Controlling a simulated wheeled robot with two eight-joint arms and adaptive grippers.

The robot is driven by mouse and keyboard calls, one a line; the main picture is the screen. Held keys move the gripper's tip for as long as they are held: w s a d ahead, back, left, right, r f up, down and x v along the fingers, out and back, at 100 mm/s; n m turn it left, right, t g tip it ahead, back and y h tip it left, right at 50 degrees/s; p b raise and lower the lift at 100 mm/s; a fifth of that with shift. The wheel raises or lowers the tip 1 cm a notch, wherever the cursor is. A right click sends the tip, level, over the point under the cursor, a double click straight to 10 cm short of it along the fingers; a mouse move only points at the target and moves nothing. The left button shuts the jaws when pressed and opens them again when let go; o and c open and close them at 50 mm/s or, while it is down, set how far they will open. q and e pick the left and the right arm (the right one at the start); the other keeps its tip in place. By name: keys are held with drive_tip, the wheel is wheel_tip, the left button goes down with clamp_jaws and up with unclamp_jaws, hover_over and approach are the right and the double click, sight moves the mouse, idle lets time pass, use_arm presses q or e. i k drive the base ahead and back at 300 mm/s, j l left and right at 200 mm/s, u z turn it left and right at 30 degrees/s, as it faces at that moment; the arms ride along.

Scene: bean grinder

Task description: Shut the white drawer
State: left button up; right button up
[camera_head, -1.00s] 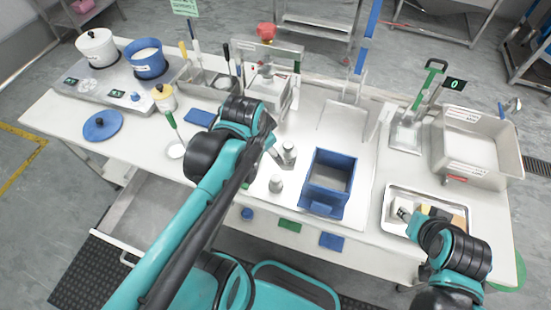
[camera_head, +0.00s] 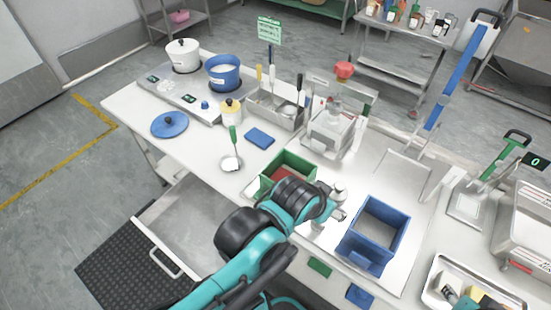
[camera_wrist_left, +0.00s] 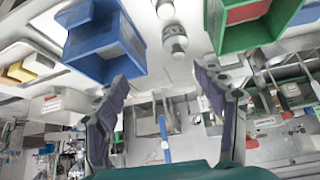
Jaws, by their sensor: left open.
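The white drawer (camera_head: 205,222) is pulled out under the left front of the table. Its inside looks empty, and its bar handle (camera_head: 165,262) faces the lower left. My left arm covers part of its right side. My left gripper (camera_head: 337,210) is over the table between the green box and the blue box, apart from the drawer. In the left wrist view its two fingers (camera_wrist_left: 160,80) are spread with nothing held between them; the drawer does not show there.
A green box (camera_head: 300,160) and a blue box (camera_head: 352,245) stand near the table's front edge. A ladle (camera_head: 231,164) and a blue lid (camera_head: 169,124) lie above the drawer. A black grated mat (camera_head: 115,262) is on the floor beside the drawer. The floor at the left is clear.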

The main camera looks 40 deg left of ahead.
sight(184, 223)
drive_tip(key=k+j, duration=0.15)
drive_tip(key=k, duration=0.2)
drive_tip(key=k+j+u, duration=0.15)
drive_tip(key=k, duration=0.2)
drive_tip(key=u, duration=1.95)
drive_tip(key=k+j+u, duration=0.2)
drive_tip(key=u, duration=0.25)
